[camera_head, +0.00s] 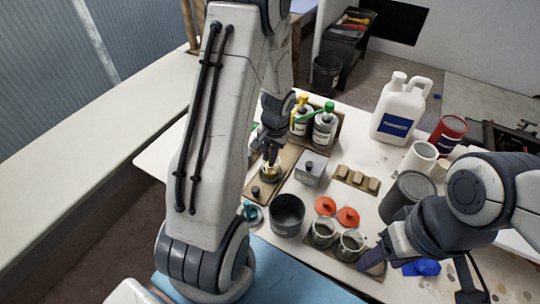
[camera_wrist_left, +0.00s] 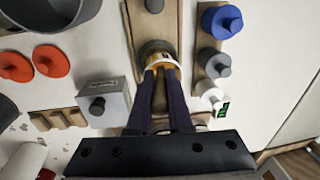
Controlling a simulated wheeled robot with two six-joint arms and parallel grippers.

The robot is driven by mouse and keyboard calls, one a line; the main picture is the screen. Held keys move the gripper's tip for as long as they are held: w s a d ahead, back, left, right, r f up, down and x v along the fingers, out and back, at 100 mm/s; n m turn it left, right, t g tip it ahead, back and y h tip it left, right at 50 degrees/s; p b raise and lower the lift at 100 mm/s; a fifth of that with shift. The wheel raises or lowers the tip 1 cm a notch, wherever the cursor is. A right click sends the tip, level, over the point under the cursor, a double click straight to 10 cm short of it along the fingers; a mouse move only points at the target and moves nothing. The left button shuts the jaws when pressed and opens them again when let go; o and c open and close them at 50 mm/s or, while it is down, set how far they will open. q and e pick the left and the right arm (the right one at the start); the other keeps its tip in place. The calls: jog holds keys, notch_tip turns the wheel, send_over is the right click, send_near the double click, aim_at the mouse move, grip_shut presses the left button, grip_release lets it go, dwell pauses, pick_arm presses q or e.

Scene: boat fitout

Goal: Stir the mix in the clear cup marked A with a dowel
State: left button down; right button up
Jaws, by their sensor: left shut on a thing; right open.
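My left gripper (camera_head: 270,150) points down at a small amber container (camera_head: 269,174) on a brown board. In the left wrist view its dark fingers (camera_wrist_left: 160,76) are closed on a small amber piece with a pale band (camera_wrist_left: 161,62), just by a dark round top. I cannot tell where that piece ends and the container begins. Two clear cups, one left (camera_head: 322,233) and one right (camera_head: 349,244), stand on a brown board near the front. I cannot read a letter A on either, and I cannot identify a dowel. My right gripper (camera_head: 379,257) is open beside the right cup.
Red lids (camera_head: 325,206) lie behind the cups, beside a dark grey pot (camera_head: 287,214). A grey box (camera_head: 311,168) and pump bottles (camera_head: 324,128) stand near my left gripper. A white jug (camera_head: 399,108) stands at the back; a blue cloth (camera_head: 424,267) lies right.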

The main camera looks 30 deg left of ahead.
dwell(0.3)
pick_arm(q)
notch_tip(320, 180, up, 8)
jog(key=s+d+p, duration=0.1)
jog(key=p, duration=0.5)
jog(key=shift+s, duration=0.3)
dwell(0.4)
notch_tip(320, 180, up, 4)
jog(key=p, duration=0.3)
jog(key=shift+p, duration=0.3)
